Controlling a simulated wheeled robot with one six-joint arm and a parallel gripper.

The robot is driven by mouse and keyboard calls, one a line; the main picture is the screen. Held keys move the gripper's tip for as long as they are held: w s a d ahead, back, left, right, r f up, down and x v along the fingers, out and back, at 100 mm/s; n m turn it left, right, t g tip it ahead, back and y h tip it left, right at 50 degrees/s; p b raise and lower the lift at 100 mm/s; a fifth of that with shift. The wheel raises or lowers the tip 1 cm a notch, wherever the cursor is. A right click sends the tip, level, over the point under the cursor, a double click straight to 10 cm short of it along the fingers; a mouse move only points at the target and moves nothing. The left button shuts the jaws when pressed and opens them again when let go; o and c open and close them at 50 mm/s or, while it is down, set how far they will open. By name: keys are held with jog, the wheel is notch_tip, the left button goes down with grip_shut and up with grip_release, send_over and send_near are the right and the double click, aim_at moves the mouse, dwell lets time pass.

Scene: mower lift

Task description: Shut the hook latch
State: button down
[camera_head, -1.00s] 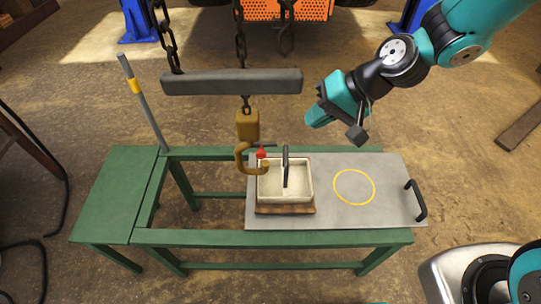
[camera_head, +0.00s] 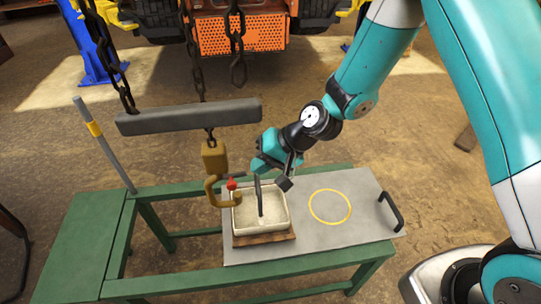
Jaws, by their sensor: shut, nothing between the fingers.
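The brass hook (camera_head: 214,187) hangs below a chain, its curved tip at the left rim of a cream bin (camera_head: 241,222). A small red piece (camera_head: 231,184) sits at the hook's mouth, with a thin grey bar (camera_head: 234,175) just above it; I cannot tell which is the latch or how it sits. The bin's dark handle (camera_head: 258,190) stands upright; I cannot tell whether the hook goes round it. My teal gripper (camera_head: 258,167) is shut and empty, above the bin, right of the hook and close to the handle's top. Gaps in depth are unclear.
The bin stands on a brown board (camera_head: 264,239) on a grey plate (camera_head: 350,238) with a yellow ring (camera_head: 330,207) and a black handle (camera_head: 391,210). A green bench (camera_head: 70,245) carries it. A grey beam (camera_head: 188,117) and chains (camera_head: 197,75) hang above.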

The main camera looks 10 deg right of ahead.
aim_at(236, 184)
jog(key=x, duration=0.7)
jog(key=shift+a+f, duration=0.1)
jog(key=shift+f, duration=0.05)
jog(key=shift+f, duration=0.1)
jog(key=shift+f+b, duration=0.15)
jog(key=shift+b, duration=0.25)
jog(key=shift+y, duration=0.3)
jog(key=shift+f+y+b, duration=0.25)
jog(key=shift+y+b, duration=0.05)
jog(key=shift+b, duration=0.45)
jog(key=f+b, duration=0.1)
jog(key=b, duration=0.1)
jog(key=f+y+b, duration=0.1)
jog(key=f+b, duration=0.1)
jog(key=shift+d+y, duration=0.3)
jog(key=shift+d, duration=0.05)
jog(key=shift+r, duration=0.1)
